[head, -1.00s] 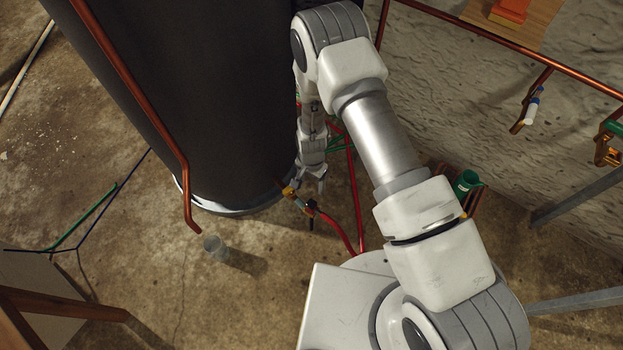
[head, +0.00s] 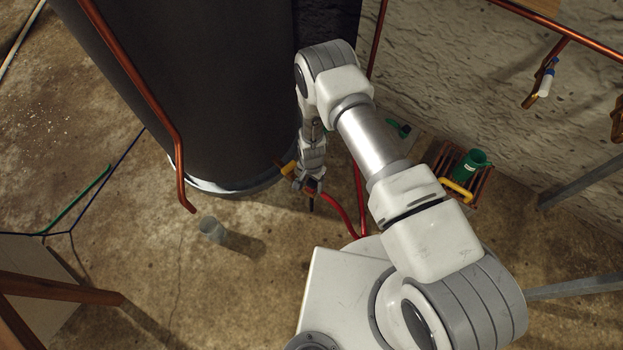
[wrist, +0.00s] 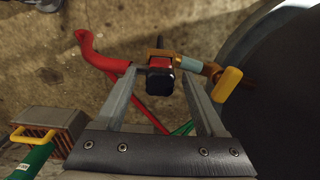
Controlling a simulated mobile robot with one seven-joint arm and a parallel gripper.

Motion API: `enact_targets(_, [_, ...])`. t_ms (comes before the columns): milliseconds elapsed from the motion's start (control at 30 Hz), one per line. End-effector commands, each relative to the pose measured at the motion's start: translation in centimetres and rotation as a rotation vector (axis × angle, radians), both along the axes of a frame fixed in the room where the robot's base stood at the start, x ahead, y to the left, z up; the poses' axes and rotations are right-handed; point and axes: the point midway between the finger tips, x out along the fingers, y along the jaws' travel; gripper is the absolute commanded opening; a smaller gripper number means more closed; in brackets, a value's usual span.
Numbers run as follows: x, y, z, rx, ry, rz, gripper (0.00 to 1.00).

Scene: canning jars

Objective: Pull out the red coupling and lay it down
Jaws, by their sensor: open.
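The red coupling (wrist: 160,66), with a dark black end facing the wrist camera, sits on the brass outlet (wrist: 163,53) at the tank's foot. A red hose (wrist: 90,55) shows beside it. My gripper (wrist: 160,76) is open, with one finger on each side of the coupling. I cannot tell whether either finger touches it. In the head view my gripper (head: 309,183) is down at the outlet, and the hand hides most of the coupling. The yellow valve handle (wrist: 228,84) is just right of the right finger.
The large dark tank (head: 215,90) stands close beside my gripper. A crate-like rack (head: 481,187) with a green item (head: 469,165) and a yellow handle (head: 456,191) is on the floor to the right. A clear jar (head: 211,229) stands left, with bare floor around it.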

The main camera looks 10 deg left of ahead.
Motion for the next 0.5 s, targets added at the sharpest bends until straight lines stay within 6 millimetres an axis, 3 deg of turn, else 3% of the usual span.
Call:
enact_targets(233, [0.01,0.01,-0.04,0.000,0.000,0.000,0.72])
enact_targets(500, [0.01,0.00,-0.03,0.000,0.000,0.000,0.26])
